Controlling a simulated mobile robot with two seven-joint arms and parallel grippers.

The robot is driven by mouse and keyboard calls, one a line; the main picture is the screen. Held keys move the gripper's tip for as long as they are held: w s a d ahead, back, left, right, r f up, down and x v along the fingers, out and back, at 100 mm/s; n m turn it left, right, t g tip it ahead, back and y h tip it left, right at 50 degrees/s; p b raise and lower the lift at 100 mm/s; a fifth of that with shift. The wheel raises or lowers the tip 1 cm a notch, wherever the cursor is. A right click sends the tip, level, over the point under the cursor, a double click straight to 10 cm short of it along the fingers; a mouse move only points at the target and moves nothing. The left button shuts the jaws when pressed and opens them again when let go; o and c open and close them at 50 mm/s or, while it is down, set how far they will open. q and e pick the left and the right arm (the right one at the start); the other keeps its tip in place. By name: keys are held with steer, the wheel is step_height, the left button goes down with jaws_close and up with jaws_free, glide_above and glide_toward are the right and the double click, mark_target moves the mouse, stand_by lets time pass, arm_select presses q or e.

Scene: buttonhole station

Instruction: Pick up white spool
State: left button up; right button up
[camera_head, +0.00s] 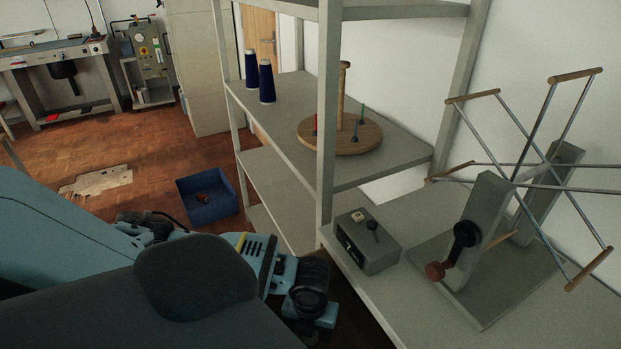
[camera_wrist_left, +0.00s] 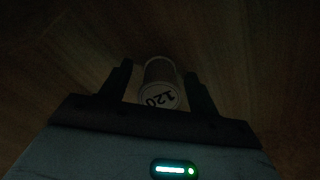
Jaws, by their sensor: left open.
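A pale spool (camera_wrist_left: 160,84) with "120" on its end shows in the dim left wrist view. It sits between the two fingers of my left gripper (camera_wrist_left: 158,72), which is open, with dark gaps visible on both sides of the spool. The spool lies over a dark brown wood-like surface; its exact colour is hard to tell in the shadow. In the head view my left arm reaches in from the left, and neither the gripper fingers nor this spool can be made out. My right gripper is not in view.
A grey shelf (camera_head: 290,110) holds two dark blue thread cones (camera_head: 266,82) and a round wooden stand (camera_head: 340,136). A grey box (camera_head: 367,240) and a winder with spokes (camera_head: 490,225) stand on the lower surface at right. A blue bin (camera_head: 208,196) is on the floor.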

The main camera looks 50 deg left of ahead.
arm_select(q)
steer(key=c, duration=1)
steer(key=shift+c, duration=0.2)
steer(key=shift+r, duration=0.15)
step_height(320, 180, up, 10)
steer(key=p, duration=0.1)
